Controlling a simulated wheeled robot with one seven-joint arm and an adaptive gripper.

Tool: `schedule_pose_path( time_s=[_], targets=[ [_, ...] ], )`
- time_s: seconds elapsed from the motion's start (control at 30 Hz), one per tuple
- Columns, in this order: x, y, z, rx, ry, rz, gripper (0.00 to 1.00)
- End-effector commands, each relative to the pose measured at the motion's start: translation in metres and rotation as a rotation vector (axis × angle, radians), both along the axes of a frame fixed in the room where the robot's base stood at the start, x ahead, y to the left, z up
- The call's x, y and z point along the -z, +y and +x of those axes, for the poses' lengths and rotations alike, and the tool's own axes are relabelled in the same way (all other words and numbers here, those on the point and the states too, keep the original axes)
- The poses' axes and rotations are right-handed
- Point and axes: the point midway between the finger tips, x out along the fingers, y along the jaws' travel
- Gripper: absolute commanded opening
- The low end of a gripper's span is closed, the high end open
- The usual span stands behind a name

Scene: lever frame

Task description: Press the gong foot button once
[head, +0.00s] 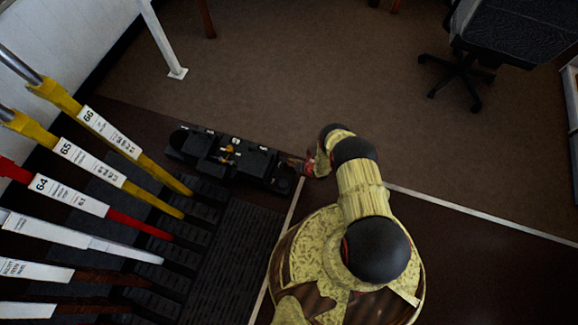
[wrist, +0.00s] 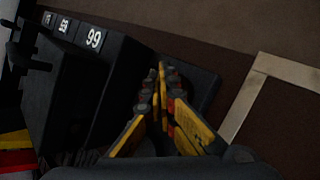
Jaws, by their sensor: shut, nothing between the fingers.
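A row of black pedal-like blocks (head: 228,157) lies on the floor to the right of the lever frame. My gripper (head: 295,163) is at the right end of this row, just above or touching the end black block (head: 283,180). In the wrist view my gripper (wrist: 161,70) is shut and empty, its yellow fingers together in front of a low black block (wrist: 206,88). I cannot tell which block is the gong foot button, nor whether the fingertips touch the block.
Yellow, red and white levers (head: 98,207) with number plates stand at the left. Black blocks with number labels (wrist: 96,38) rise left of the fingers in the wrist view. An office chair (head: 470,62) stands at the back right. The brown floor (head: 300,70) behind is clear.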

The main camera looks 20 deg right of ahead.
Motion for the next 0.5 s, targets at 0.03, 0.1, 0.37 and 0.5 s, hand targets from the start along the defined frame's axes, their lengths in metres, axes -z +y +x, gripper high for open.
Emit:
schedule_pose_path(
  time_s=[0.03, 0.1, 0.37, 0.5],
  targets=[
    [0.0009, 0.0001, -0.0005, -0.001, 0.001, 0.000, 0.00],
    [0.0020, 0.0002, -0.0007, -0.001, 0.001, 0.000, 0.00],
    [0.0052, 0.0005, -0.0016, 0.000, 0.002, 0.001, 0.00],
    [0.0068, 0.0005, -0.0018, 0.000, 0.002, 0.001, 0.00]
  ],
)
